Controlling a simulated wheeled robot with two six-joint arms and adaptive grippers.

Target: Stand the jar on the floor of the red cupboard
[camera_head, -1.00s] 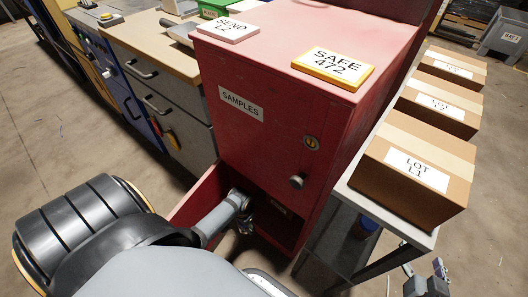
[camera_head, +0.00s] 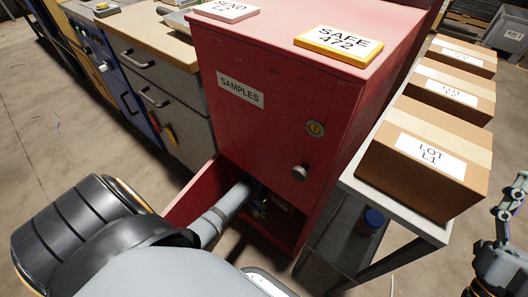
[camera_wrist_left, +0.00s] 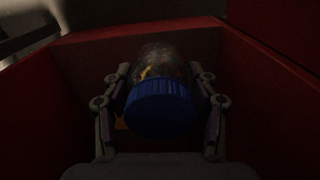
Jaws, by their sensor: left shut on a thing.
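The red cupboard (camera_head: 240,135) has a SAMPLES label and an open lower compartment, with a red panel (camera_head: 196,192) swung out at its left. My left gripper (camera_head: 262,207) is inside that compartment, dark and partly hidden in the head view. In the left wrist view it is shut on the jar (camera_wrist_left: 160,62), a clear jar with a blue ridged lid (camera_wrist_left: 160,107) facing the camera. Red walls surround it. Whether the jar touches the floor cannot be told. My right gripper (camera_head: 510,195) is open and empty at the right edge.
A grey table (camera_head: 350,180) with several cardboard boxes (camera_head: 425,165) stands right of the cupboard; a blue-lidded container (camera_head: 372,218) sits on its lower shelf. Signs lie on the cupboard top. Drawers (camera_head: 160,95) stand at the left.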

